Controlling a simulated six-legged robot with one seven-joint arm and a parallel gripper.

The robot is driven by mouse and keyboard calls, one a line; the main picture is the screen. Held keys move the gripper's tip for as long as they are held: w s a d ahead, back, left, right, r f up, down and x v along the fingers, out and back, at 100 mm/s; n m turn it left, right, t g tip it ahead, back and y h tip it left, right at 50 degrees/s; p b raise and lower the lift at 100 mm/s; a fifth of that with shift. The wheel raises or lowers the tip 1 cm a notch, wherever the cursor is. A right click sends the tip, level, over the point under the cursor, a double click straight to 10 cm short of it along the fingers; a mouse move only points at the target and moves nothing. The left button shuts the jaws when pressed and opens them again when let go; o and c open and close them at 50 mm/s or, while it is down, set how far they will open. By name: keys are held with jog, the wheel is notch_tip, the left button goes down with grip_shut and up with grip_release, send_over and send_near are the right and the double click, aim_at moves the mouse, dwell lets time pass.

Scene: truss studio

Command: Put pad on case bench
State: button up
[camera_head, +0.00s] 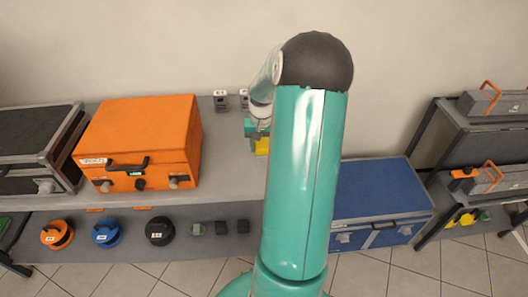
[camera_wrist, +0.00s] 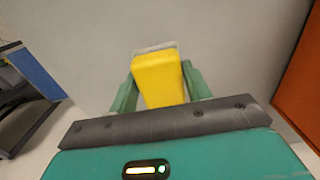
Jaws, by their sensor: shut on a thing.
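The pad is a yellow block (camera_wrist: 160,80) with a pale grey far end. My gripper (camera_wrist: 160,88) is shut on it, one green finger on each side. In the head view, a small part of the yellow pad (camera_head: 262,147) shows beside my arm, which hides the rest. The case bench (camera_head: 232,180) is a long grey top with a lower shelf. My gripper (camera_head: 256,128) is over its right part, right of the orange case. I cannot tell whether the pad touches the bench top.
A large orange case (camera_head: 140,140) stands on the bench, also at the right edge of the wrist view (camera_wrist: 302,95). Black cases (camera_head: 35,140) stand at left. Several reels (camera_head: 107,232) are on the lower shelf. A blue case (camera_head: 380,200) and a rack (camera_head: 450,150) are at right.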

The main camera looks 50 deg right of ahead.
aim_at(264, 152)
jog(key=shift+d+f, duration=0.4)
jog(key=shift+f, duration=0.2)
jog(key=shift+s+d+f, duration=0.1)
jog(key=shift+d+f, duration=0.05)
jog(key=shift+f, duration=1.45)
jog(key=shift+f, duration=0.2)
jog(key=o, duration=1)
jog(key=shift+o, duration=0.2)
